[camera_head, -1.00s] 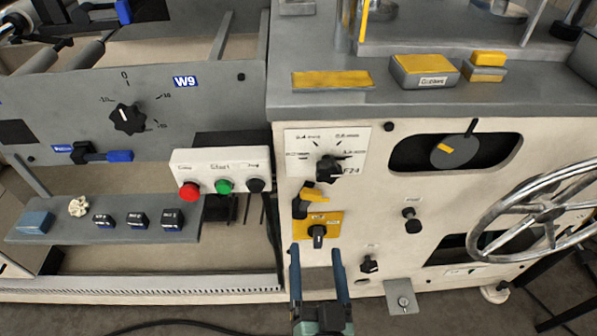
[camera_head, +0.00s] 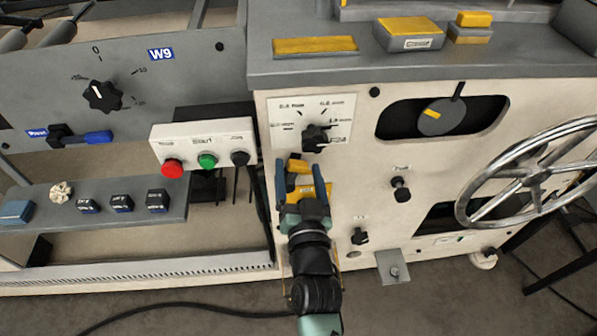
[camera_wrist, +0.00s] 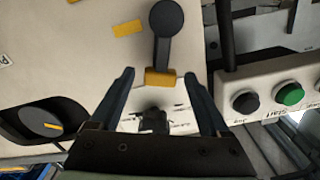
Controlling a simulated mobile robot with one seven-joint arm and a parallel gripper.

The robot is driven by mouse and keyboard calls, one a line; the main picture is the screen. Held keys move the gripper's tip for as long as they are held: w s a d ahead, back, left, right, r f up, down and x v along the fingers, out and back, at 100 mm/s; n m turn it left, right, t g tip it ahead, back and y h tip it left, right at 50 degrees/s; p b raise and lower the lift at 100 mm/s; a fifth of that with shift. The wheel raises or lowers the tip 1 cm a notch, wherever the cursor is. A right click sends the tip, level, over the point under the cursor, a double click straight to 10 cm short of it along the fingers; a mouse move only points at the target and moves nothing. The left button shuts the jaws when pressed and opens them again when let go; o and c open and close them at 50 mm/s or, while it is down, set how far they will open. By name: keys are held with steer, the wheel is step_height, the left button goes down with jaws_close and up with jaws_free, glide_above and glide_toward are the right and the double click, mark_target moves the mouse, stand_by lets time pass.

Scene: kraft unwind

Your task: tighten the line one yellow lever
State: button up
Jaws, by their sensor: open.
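The yellow lever (camera_head: 299,166) is on the cream machine front, below a black star knob (camera_head: 316,138). In the wrist view its yellow end (camera_wrist: 160,77) sits on a dark arm that runs to a round dark hub (camera_wrist: 167,18). My gripper (camera_head: 302,172) is open at the lever. In the wrist view the fingertips of my gripper (camera_wrist: 159,74) stand on either side of the yellow end, with gaps; I cannot tell how deep they reach. A yellow plate (camera_head: 321,190) beside the lever is partly hidden by my gripper.
A box with red, green and black buttons (camera_head: 203,146) juts out just left of my gripper. The star knob is close above. A small black knob (camera_head: 360,237), a metal bracket (camera_head: 392,266) and a large handwheel (camera_head: 530,172) are to the right.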

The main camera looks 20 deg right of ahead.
steer(key=shift+w, duration=0.25)
jaws_close()
stand_by(0.3)
stand_by(0.9)
